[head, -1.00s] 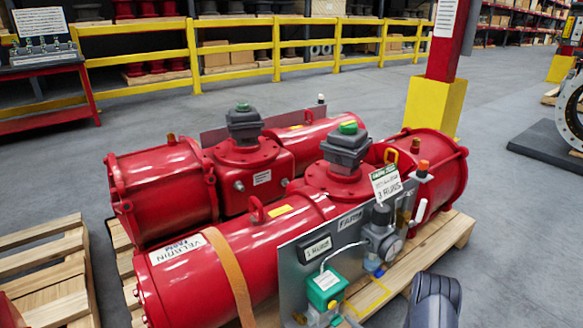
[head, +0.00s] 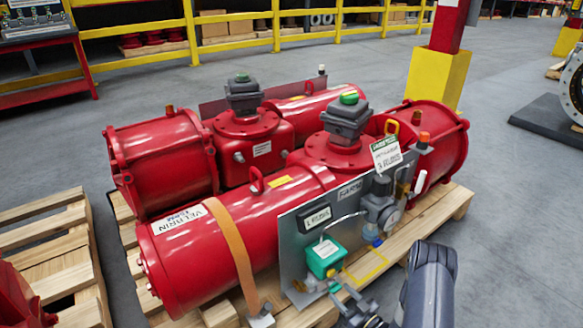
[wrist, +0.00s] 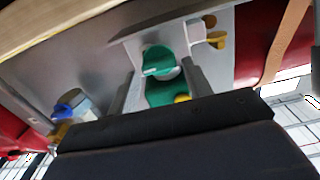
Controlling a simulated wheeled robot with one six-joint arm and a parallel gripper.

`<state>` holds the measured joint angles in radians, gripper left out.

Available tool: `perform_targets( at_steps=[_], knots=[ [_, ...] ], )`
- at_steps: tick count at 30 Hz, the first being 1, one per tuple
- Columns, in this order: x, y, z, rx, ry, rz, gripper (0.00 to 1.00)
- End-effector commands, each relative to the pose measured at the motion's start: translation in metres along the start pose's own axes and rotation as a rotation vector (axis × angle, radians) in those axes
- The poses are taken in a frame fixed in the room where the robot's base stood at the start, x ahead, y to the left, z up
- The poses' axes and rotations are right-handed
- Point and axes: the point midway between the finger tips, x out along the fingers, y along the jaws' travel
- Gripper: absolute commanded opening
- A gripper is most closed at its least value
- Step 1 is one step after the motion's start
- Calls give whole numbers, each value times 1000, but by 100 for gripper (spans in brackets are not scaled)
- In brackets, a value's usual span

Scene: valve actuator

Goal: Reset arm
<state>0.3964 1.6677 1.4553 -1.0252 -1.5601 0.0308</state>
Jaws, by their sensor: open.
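Two red valve actuators lie side by side on a wooden pallet, the near one (head: 215,258) with a grey control panel (head: 290,240) facing me. The panel carries a green box (head: 325,257), a gauge and regulator (head: 382,212), and a small blue part below it. My gripper (head: 345,298) is at the bottom of the head view, open and empty, just below and in front of the green box. In the wrist view the green box (wrist: 160,65) appears between my grey fingers, with the blue-capped part (wrist: 72,105) to the left. Whether the fingers touch anything, I cannot tell.
A hanging white tag (head: 386,155) is above the panel. A yellow-based post (head: 437,85) stands behind.

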Motion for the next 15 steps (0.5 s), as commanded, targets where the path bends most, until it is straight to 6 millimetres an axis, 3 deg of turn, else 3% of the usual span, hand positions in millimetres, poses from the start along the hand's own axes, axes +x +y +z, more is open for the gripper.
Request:
perform_targets(
  at_steps=[5,15],
  knots=[
    [36,-2,2,-2,3,-5,47],
    [32,-2,0,-275,1,1,47]
  ],
)
